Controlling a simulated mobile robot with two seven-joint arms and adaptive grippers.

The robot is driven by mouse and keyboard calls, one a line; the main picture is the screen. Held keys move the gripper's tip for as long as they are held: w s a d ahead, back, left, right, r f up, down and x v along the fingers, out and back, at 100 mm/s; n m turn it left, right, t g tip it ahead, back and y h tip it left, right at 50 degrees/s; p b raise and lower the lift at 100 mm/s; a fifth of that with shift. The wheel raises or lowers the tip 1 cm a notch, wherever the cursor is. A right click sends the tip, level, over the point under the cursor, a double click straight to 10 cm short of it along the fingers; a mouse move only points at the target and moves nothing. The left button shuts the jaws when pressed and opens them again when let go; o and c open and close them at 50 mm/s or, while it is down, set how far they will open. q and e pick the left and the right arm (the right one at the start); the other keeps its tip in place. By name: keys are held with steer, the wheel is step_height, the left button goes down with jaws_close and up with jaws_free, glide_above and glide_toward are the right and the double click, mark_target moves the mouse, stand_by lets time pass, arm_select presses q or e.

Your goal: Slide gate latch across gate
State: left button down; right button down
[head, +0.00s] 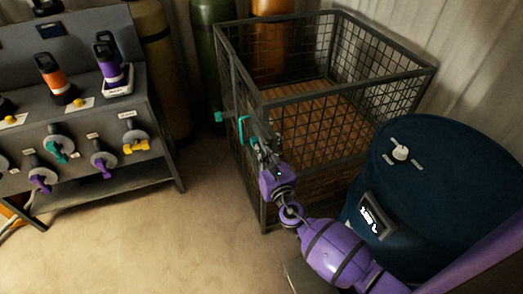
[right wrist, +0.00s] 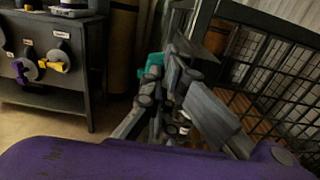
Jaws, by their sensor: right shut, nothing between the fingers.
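The mesh cage (head: 300,97) has a teal latch (head: 243,129) on its left side, near the top rail. A smaller teal piece (head: 219,116) sits a little farther left on the same side. My right gripper (head: 258,143) is shut and empty, with its fingertips close beside the latch; I cannot tell whether they touch it. In the right wrist view the teal latch (right wrist: 153,66) shows just behind the fingers, which hide part of it. My left gripper is not in view.
A dark blue drum (head: 440,180) stands right of my right arm. Gas cylinders (head: 210,45) stand behind the cage. A grey bench (head: 160,120) with valves and bottles is at the left. The floor (head: 190,225) between bench and cage is clear.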

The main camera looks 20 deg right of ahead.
mark_target(257, 141)
steer(key=w, duration=0.4)
steer(key=shift+w+b, duration=0.35)
steer(key=shift+s, duration=0.1)
